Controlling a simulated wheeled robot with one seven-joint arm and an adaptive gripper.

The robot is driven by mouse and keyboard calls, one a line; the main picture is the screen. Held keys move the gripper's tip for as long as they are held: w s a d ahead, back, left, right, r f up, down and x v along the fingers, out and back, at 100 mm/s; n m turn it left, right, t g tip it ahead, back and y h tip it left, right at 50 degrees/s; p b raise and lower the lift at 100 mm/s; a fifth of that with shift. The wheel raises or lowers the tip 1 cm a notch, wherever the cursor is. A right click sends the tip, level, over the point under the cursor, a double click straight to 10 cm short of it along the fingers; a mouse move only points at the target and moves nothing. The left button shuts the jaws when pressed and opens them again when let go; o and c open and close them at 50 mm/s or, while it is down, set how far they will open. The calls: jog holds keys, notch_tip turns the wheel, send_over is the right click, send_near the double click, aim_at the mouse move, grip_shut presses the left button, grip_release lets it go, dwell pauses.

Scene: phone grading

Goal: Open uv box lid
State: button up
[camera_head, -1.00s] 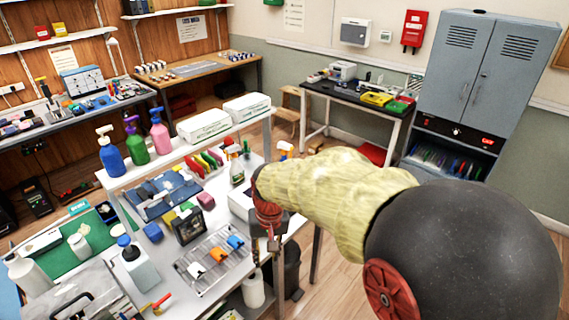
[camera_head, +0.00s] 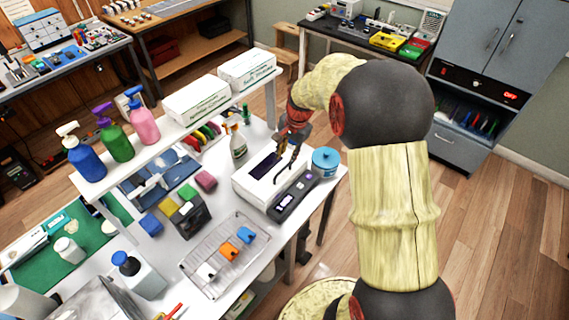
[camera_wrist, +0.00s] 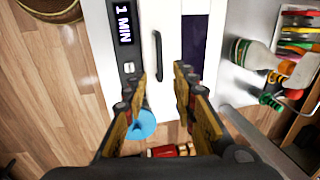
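The UV box (camera_head: 257,197) is a white box with a dark window in its closed lid and a black control panel (camera_head: 293,196) on its right side. In the wrist view the UV box (camera_wrist: 142,20) shows "1 MIN" on the panel and a slim dark lid handle (camera_wrist: 158,55). My gripper (camera_head: 284,166) is above the lid, pointing down. In the wrist view my gripper (camera_wrist: 163,76) is open and empty, with one fingertip on each side of the handle's near end. I cannot tell whether the fingers touch the lid.
A round blue-lidded container (camera_head: 326,160) stands close at the box's right. A spray bottle (camera_head: 238,146) stands behind it to the left. A wire rack (camera_head: 208,250) with coloured pieces lies in front. A raised shelf with white cartons (camera_head: 197,98) runs along the back.

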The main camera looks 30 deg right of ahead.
aim_at(283, 169)
jog(key=b+x, duration=0.1)
jog(key=x, duration=0.6)
jog(key=shift+f, duration=0.35)
grip_shut()
dwell(0.6)
